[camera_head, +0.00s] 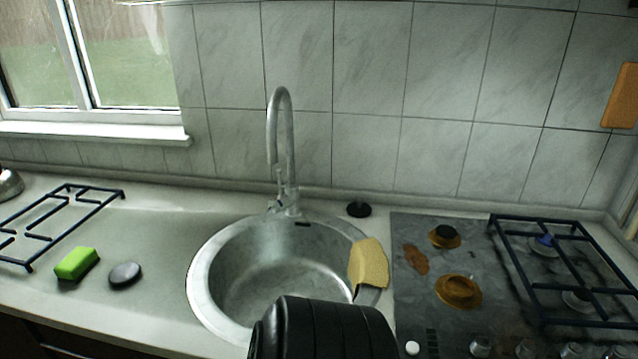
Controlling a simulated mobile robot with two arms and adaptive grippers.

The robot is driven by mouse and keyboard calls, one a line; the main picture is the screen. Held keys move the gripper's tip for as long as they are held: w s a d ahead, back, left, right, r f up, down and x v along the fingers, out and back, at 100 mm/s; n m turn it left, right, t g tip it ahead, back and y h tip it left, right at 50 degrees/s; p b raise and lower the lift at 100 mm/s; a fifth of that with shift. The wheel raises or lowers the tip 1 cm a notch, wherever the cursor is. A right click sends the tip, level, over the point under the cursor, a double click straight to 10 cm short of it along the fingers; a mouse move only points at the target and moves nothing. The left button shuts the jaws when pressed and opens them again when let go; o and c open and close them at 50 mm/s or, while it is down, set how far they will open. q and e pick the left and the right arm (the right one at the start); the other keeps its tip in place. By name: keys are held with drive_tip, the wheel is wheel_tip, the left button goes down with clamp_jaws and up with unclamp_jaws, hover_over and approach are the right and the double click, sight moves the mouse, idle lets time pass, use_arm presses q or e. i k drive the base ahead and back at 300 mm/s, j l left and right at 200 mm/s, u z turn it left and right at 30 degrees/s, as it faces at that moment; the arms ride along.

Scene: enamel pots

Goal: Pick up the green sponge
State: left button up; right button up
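The green sponge (77,263) is a bright green block lying on the counter at the left, in front of a dark blue metal grate. It stands apart from the round dark disc to its right. Neither gripper's fingers show in the head view. A black rounded part at the bottom middle, in front of the sink, looks like a piece of my own arm. Nothing touches the sponge.
A round metal sink (275,275) with a tall faucet (285,150) is in the middle. A yellow cloth or sponge (369,263) lies on its right rim. A dark disc (125,275) and loose grate (62,215) are near the sponge. A stove (425,300) is at the right.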

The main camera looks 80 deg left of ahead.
sight(76, 265)
drive_tip(key=u, duration=4.25)
drive_tip(key=i+j, duration=0.2)
drive_tip(key=j, duration=0.2)
